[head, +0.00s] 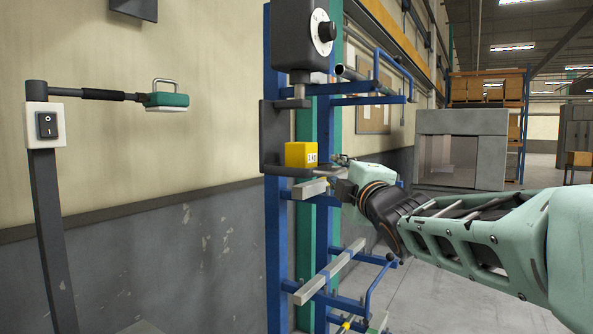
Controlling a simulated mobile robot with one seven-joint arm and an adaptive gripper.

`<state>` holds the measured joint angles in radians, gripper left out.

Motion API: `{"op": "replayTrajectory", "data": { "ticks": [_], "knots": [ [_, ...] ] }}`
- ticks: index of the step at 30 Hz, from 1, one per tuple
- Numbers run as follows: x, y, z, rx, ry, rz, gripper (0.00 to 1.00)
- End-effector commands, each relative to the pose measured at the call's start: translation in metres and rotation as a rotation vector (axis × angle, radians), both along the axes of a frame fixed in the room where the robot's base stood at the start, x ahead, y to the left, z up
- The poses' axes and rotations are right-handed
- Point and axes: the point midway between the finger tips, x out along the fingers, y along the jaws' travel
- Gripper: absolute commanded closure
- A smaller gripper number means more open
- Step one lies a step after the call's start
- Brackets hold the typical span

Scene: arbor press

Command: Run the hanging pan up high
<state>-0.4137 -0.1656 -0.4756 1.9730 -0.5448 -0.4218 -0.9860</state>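A dark flat pan or plate (285,171) juts out at mid-height on the blue and green upright frame (274,230). A yellow block (300,155) with a small label stands upright on it. My gripper (336,172) reaches in from the right, just right of the block and close to the plate's right side. Its fingers are small and partly hidden, so I cannot tell whether they are open or shut, or whether they touch anything. A grey box with a white dial (322,31) is above, with a short rod and disc (292,103) below it.
Blue rails and a handle (385,272) stick out low on the frame, and more blue bars (390,75) above my arm. A post with a black switch (46,125) and a green-topped lamp (166,100) stands left. Open floor lies at right.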

Motion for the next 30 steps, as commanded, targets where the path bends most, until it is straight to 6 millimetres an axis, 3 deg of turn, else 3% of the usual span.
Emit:
{"op": "replayTrajectory", "data": {
  "ticks": [5, 12, 30],
  "knots": [
    [0.0, 0.0, 0.0, 0.0, 0.0, 0.0, 0.74],
    [0.0, 0.0, 0.0, 0.001, 0.0, 0.0, 1.0],
    [0.0, -0.001, -0.01, 0.0, -0.001, -0.002, 1.0]
  ]
}}
